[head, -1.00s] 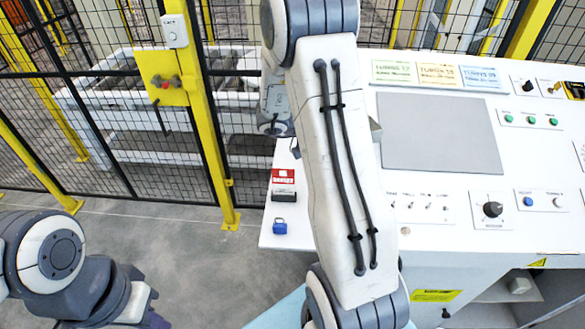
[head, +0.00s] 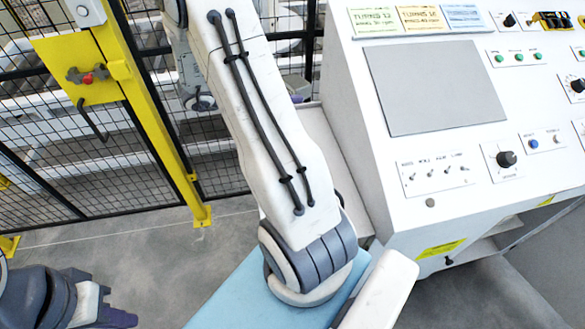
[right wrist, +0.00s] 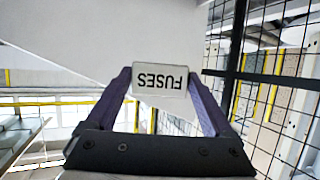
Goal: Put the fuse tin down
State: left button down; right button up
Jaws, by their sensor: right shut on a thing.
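The fuse tin (right wrist: 161,66) is a pale box with a white label reading FUSES, upside down in the right wrist view. My right gripper (right wrist: 160,88) is shut on it, with a purple finger at each side. The tin is in front of a large white surface, and I cannot tell whether it touches anything. In the head view my right arm hides the tin and most of that gripper. My left gripper (head: 118,316) is low at the left, with its purple fingers partly cut off, and its opening is unclear.
The white control console (head: 440,90) fills the right. Its side ledge (head: 335,150) is partly behind my right arm. A mesh fence with a yellow post (head: 150,110) and a yellow switch plate (head: 82,68) stands at the left. Grey floor (head: 130,260) is open below the fence.

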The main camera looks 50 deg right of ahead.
jog(key=f+b, duration=0.1)
jog(key=f, duration=0.4)
jog(key=f+b, duration=0.2)
jog(key=f, duration=0.4)
jog(key=f+b, duration=0.1)
jog(key=f, duration=0.5)
jog(key=shift+w+f, duration=0.25)
jog(key=shift+w, duration=0.05)
jog(key=shift+f+b, duration=0.2)
jog(key=shift+b, duration=0.1)
jog(key=o, duration=1.4)
jog(key=shift+r, duration=0.2)
